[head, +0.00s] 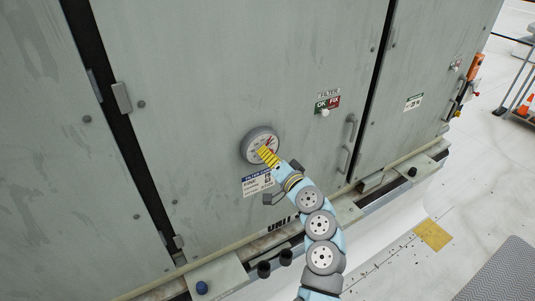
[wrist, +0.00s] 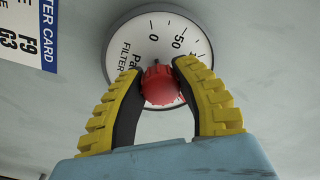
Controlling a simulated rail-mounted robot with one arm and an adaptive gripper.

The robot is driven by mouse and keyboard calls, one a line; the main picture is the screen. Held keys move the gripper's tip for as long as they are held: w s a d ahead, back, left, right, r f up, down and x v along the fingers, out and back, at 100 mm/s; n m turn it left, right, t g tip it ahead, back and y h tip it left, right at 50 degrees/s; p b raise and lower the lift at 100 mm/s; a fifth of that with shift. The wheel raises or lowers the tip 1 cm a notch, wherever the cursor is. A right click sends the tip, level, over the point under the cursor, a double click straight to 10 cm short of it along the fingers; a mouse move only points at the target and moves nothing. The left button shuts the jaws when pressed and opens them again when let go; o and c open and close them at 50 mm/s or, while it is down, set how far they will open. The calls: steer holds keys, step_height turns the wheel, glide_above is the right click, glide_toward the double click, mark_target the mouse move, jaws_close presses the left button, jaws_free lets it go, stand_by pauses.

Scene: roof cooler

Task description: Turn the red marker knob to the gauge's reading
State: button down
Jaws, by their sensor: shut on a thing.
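A round gauge (head: 250,139) with a white dial and grey rim is mounted on the grey cabinet door. In the wrist view the dial (wrist: 160,38) shows the marks 0 and 50 and part of the word FILTER. The red marker knob (wrist: 160,85) sits at the middle of the dial. My gripper (wrist: 160,80) has yellow ribbed fingers with dark pads, one on each side of the knob, and is shut on it. In the head view my gripper (head: 264,152) covers part of the dial. The red needle shows beside the fingers, but its exact reading is too small to tell.
A filter card label (head: 257,182) is below the gauge. Door handles (head: 348,143) stand out at the right. A ledge with pipes runs below the cabinet.

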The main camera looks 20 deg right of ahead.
steer(key=shift+m+p, duration=0.65)
steer(key=shift+m, duration=1.35)
steer(key=c, duration=0.7)
jaws_free()
steer(key=shift+s, duration=0.1)
steer(key=s, duration=0.4)
steer(key=s+d, duration=0.1)
steer(key=s, duration=0.2)
steer(key=s+d, duration=0.1)
steer(key=s, duration=0.3)
steer(key=shift+s+f, duration=0.25)
steer(key=shift+s, duration=0.05)
